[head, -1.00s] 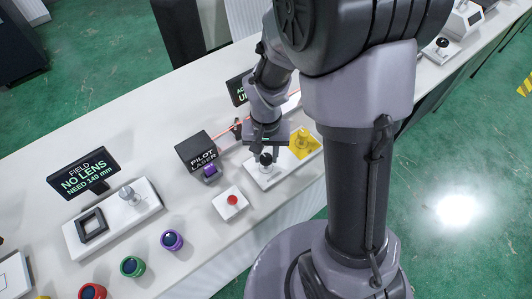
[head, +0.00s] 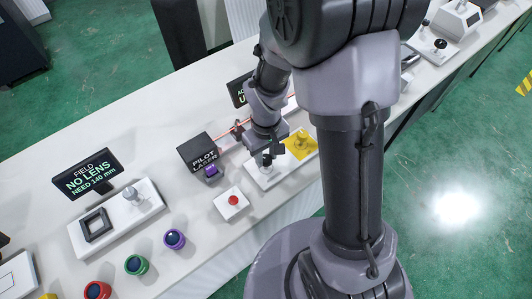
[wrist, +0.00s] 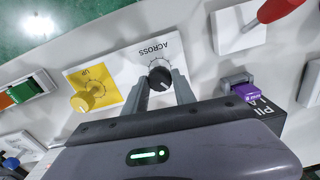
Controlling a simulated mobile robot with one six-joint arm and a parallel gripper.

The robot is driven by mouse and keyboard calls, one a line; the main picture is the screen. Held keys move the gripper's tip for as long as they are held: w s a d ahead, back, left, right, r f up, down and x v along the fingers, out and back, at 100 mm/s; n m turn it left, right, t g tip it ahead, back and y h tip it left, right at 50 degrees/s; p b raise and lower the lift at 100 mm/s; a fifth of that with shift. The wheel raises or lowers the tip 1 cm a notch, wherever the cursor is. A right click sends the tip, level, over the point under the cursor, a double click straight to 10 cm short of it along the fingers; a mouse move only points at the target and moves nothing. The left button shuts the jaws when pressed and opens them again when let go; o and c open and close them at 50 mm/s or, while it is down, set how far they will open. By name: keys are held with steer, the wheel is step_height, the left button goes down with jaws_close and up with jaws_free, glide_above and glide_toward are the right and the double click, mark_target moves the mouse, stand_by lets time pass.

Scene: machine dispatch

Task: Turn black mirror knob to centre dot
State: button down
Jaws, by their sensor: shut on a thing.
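The black knob (wrist: 160,77) stands on a white plate marked ACROSS (wrist: 135,58) in the wrist view, with a dial ring of marks around it and a pale pointer line on its top. My gripper (wrist: 166,90) is shut on the black knob, one finger on each side. In the head view the knob (head: 267,160) is partly hidden under my gripper (head: 266,157). The dot that the pointer faces is too small to tell.
A yellow knob on a yellow UP plate (wrist: 83,78) is right beside the black knob. The pilot laser box (head: 198,150) with a purple switch (head: 211,170) and a red button (head: 233,201) stand close by. A NO LENS display (head: 87,175) stands at left.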

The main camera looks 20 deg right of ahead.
mark_target(266, 159)
steer(key=shift+n, duration=0.6)
steer(key=c, duration=1)
jaws_free()
step_height(266, 159, up, 17)
steer(key=p, duration=0.7)
steer(key=shift+r, duration=0.2)
